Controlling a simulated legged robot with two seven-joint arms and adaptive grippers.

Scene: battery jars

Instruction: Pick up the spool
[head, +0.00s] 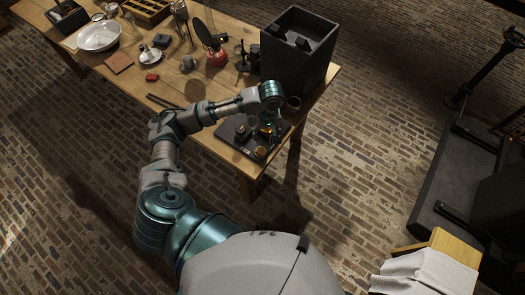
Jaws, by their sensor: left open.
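A dark tray (227,136) lies at the near right corner of the wooden table. Several small round pieces with copper or amber tops stand on it, one of them (260,152) near its front edge and another (240,130) farther back. They are too small for me to tell which is the spool. My left gripper (270,123) points down over the right part of the tray. It is open, and its fingers are dark and small against the pieces. I cannot tell whether they touch anything. My right gripper is not in view.
A tall dark box (297,58) stands just behind my left gripper, with a small dark cup (293,103) beside it. A red-based object (216,56), a white bowl (98,36) and other small items occupy the table (130,82) farther left.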

